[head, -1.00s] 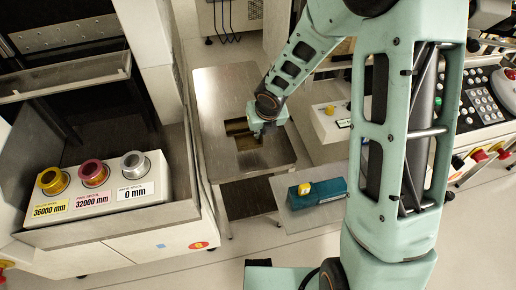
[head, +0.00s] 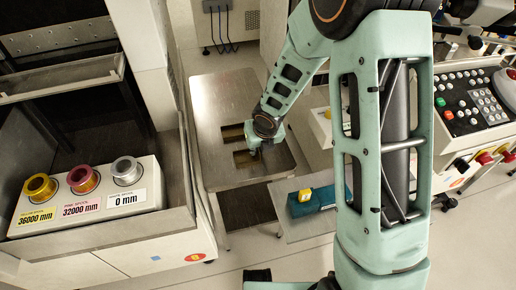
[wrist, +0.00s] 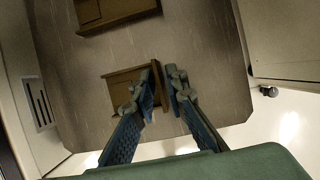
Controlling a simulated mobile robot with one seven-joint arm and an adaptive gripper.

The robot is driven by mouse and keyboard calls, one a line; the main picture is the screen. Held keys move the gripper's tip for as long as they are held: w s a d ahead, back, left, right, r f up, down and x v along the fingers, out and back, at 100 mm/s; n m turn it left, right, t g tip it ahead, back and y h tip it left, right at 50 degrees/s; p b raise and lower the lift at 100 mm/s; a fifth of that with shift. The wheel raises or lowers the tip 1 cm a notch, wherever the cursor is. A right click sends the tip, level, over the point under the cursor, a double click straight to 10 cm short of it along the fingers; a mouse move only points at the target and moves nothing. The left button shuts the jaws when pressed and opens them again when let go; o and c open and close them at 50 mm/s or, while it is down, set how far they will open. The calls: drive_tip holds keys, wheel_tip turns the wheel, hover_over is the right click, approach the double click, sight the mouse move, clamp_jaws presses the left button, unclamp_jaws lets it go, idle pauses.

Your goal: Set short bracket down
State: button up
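My gripper (wrist: 163,80) points down over the metal table in the wrist view.
The metal table (head: 215,95) has bare surface around the recesses. A teal box with a yellow piece (head: 304,193) sits on a lower shelf at right. A spool stand (head: 85,205) is at left. A button panel (head: 475,105) is at far right.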

drive_tip(key=shift+o, duration=0.7)
drive_tip(key=shift+r, duration=0.3)
drive_tip(key=p+v, duration=0.7)
drive_tip(key=v, duration=0.4)
drive_tip(key=shift+r, duration=0.35)
drive_tip(key=shift+s, duration=0.15)
